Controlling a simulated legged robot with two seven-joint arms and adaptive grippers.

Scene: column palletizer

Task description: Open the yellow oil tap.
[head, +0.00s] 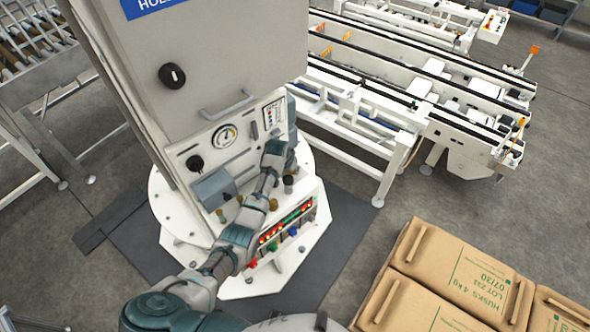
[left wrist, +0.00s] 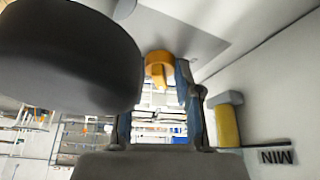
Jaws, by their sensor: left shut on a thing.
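In the left wrist view the yellow oil tap (left wrist: 158,65) is an orange-yellow knob with a small lever-like tongue pointing down the picture. It sits between the tips of my left gripper (left wrist: 157,84), which is shut on it. A large black rounded part fills the upper left and hides part of one finger. In the head view my left arm reaches across the front of the grey-white machine cabinet (head: 215,60), with the left gripper (head: 280,157) at the panel's right side. The tap cannot be made out there behind the hand. My right gripper is not in view.
The panel carries a round gauge (head: 224,136), a black knob (head: 194,163) and a row of lit buttons (head: 288,222). A yellow tube (left wrist: 227,125) stands near a MIN label (left wrist: 275,157).

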